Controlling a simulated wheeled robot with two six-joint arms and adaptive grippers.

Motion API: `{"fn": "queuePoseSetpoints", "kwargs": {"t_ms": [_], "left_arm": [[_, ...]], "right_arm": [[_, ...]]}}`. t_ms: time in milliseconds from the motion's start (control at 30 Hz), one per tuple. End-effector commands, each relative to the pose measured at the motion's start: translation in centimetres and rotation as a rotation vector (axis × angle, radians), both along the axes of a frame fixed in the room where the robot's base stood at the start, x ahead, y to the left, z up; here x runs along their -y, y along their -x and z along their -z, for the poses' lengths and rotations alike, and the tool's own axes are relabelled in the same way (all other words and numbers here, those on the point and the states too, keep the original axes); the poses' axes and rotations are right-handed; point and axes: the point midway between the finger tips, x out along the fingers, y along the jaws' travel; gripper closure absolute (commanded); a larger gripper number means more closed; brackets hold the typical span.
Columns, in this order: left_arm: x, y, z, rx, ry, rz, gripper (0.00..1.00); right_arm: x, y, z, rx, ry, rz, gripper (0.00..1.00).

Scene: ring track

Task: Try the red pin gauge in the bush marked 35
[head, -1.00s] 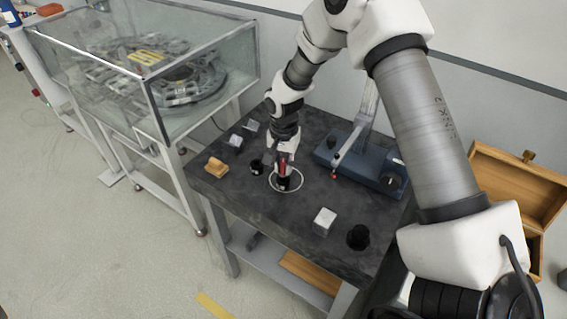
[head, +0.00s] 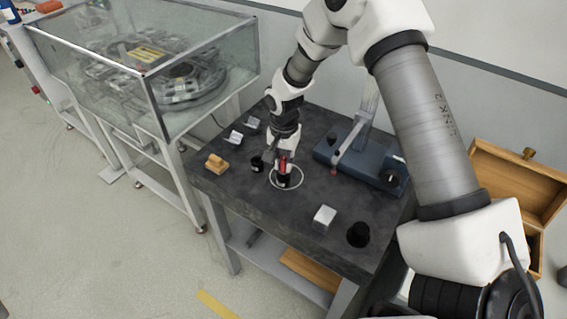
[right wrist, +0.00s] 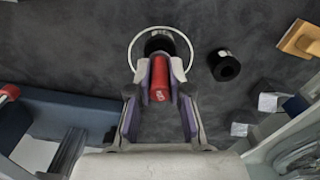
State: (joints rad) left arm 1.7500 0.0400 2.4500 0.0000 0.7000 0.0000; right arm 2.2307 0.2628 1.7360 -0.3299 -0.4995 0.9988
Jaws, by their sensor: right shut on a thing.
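The red pin gauge (head: 282,164) is in my right gripper (head: 283,160), upright over a black bush (head: 284,181) inside a white circle (head: 299,183). In the right wrist view the gripper (right wrist: 160,84) is shut on the red pin gauge (right wrist: 160,77), whose far end meets the black bush (right wrist: 157,42) in the picture. I cannot tell whether the pin's lower end is in the bore. A second black bush (head: 257,165) stands to the left of the circle. No number can be read on either bush. My left gripper is not in view.
A bright metal block (head: 324,218) and a larger black round piece (head: 358,235) stand at the front right of the dark table. A blue instrument (head: 370,166) stands behind. A wooden block (head: 215,163) and small grey blocks (head: 236,137) are at the left.

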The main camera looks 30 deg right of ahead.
Motion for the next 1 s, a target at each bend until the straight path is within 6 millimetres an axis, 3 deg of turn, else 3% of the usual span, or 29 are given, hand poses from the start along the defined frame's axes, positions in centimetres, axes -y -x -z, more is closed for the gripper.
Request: {"fn": "queuePoseSetpoints", "kwargs": {"t_ms": [367,1000], "left_arm": [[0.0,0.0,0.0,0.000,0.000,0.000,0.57],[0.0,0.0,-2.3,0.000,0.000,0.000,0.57]], "right_arm": [[0.0,0.0,-0.1,0.000,0.000,0.000,1.00],[0.0,0.0,-2.3,0.000,0.000,0.000,1.00]]}}
